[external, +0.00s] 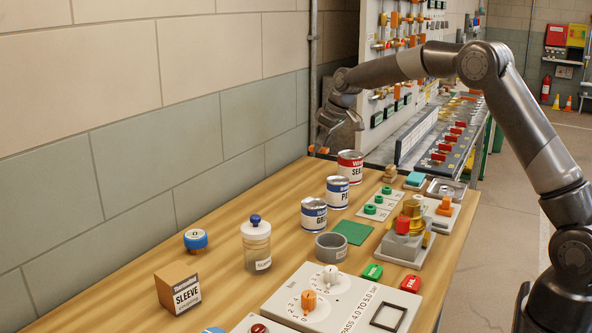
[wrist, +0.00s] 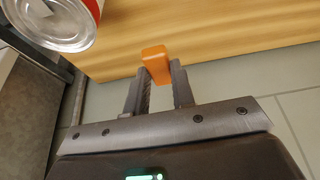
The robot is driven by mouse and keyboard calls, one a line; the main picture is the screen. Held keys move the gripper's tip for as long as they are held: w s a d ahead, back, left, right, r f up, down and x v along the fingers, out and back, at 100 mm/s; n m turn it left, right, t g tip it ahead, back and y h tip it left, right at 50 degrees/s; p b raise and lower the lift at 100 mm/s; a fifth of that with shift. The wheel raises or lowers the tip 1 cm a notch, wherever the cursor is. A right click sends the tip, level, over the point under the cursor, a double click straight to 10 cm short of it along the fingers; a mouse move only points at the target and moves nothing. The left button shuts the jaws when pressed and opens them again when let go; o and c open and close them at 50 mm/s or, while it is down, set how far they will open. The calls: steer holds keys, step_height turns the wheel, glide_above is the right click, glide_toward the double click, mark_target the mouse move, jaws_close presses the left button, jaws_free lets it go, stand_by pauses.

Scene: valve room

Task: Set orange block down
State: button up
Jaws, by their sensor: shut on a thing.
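The orange block (wrist: 155,63) is between my two fingertips in the wrist view. My gripper (wrist: 160,77) is shut on it. In the external view my gripper (external: 330,135) points down at the far end of the wooden table (external: 150,262), near the wall. The block shows there as a small orange patch (external: 318,149) under the fingers, left of and behind the red-and-white can (external: 350,166). In the wrist view the block overlaps the table's edge. I cannot tell whether it touches the table top.
The red can (wrist: 58,22) is close by at upper left in the wrist view. More cans (external: 337,191), a bottle (external: 256,243), a green square mat (external: 353,232) and several fixtures stand nearer on the table. The wood between the cans and the wall is clear.

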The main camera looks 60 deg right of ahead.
steer(key=shift+s+d, duration=0.1)
steer(key=shift+d, duration=0.45)
glide_above(285, 189)
steer(key=s, duration=0.1)
steer(key=f, duration=0.7)
steer(key=shift+s+d, duration=0.1)
steer(key=shift+s, duration=0.1)
steer(key=shift+f, duration=1.95)
steer(key=shift+f, duration=0.1)
steer(key=o, duration=0.9)
steer(key=shift+o, duration=0.2)
